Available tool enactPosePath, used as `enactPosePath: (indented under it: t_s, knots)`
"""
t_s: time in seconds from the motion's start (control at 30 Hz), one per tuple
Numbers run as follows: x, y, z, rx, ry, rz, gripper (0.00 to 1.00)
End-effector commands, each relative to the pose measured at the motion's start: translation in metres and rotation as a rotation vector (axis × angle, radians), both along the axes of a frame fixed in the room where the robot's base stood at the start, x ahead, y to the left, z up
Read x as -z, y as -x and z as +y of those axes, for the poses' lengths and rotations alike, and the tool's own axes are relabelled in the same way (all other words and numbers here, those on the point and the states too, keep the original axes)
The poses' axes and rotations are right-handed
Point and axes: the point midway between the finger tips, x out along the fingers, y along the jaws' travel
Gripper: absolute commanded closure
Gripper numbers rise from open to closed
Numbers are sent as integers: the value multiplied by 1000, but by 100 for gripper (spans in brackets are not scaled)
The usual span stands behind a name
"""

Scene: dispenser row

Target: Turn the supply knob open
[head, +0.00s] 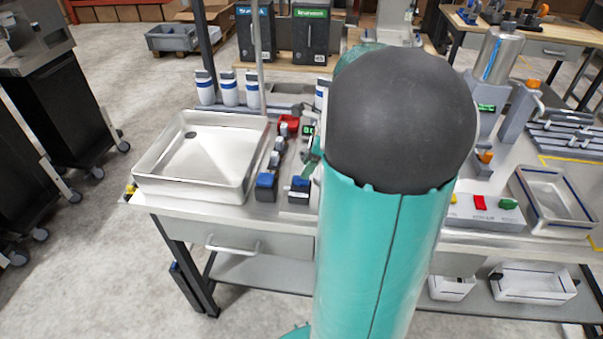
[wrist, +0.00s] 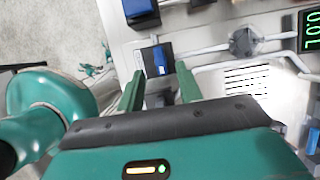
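A dark block with a blue knob (wrist: 160,58) shows at top centre in the wrist view, most likely the supply knob; I cannot read a label on it. My gripper (wrist: 160,69) is open, its two green fingers apart on either side of the block in the picture. Whether they touch it or are still above it, I cannot tell. In the head view, a blue-topped block (head: 299,184) stands at the bench's front edge, just left of my arm. My arm hides most of my gripper there.
A second blue-topped block (head: 265,181) stands left of it; another shows in the wrist view (wrist: 139,8). A metal sink (head: 195,160) lies further left. Pipes, a round fitting (wrist: 243,41) and a green digital display (wrist: 311,30) are to the right. A drawer handle (head: 232,246) sticks out below.

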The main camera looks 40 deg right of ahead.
Motion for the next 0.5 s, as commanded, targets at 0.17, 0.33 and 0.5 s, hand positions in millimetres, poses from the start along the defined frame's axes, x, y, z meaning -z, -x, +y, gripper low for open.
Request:
enactPosePath:
  t_s: [0.17,0.33,0.5]
  knots:
    - [27,-10,7,-1,-1,1,65]
    - [38,-15,11,-2,1,0,65]
    - [39,-16,12,-1,1,-1,65]
